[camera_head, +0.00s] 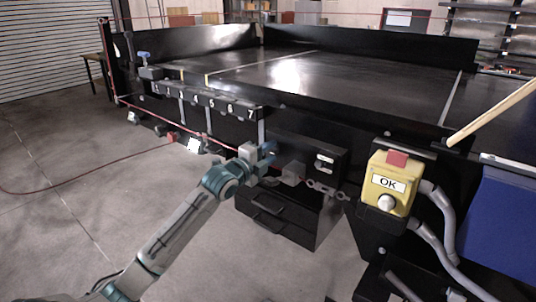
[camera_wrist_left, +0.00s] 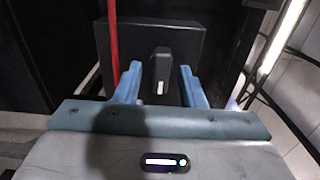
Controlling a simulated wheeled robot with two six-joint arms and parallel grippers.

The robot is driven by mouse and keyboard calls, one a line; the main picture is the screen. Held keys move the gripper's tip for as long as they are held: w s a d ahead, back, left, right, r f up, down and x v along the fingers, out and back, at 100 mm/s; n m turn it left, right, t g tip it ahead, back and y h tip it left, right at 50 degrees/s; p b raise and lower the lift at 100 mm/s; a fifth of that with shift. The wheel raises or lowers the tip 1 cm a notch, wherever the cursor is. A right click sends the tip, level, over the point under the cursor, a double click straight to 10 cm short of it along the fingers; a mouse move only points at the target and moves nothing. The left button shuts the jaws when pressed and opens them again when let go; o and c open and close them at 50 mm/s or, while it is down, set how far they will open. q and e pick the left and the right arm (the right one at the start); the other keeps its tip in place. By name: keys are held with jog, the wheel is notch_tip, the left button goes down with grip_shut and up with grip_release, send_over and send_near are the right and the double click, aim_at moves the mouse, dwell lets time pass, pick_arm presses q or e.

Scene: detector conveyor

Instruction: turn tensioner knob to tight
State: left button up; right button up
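The tensioner knob (camera_wrist_left: 162,66) shows in the left wrist view as a dark upright grip with a white mark at its lower end, on the face of a black box (camera_wrist_left: 200,42). My left gripper (camera_head: 268,158) is in front of the black housing under the conveyor in the head view. In the left wrist view its two blue fingers are apart, with the knob seen between them and a gap on each side. I cannot tell how far the fingertips are from the knob. My right gripper is not in view.
A red cord (camera_wrist_left: 113,45) runs just left of the fingers in the left wrist view. A yellow OK button box (camera_head: 389,183) stands right of the housing, with grey conduits. The conveyor bed (camera_head: 340,80) is above and behind. Open floor (camera_head: 60,215) lies to the left.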

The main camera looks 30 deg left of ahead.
pick_arm(q)
jog(key=shift+s, duration=0.1)
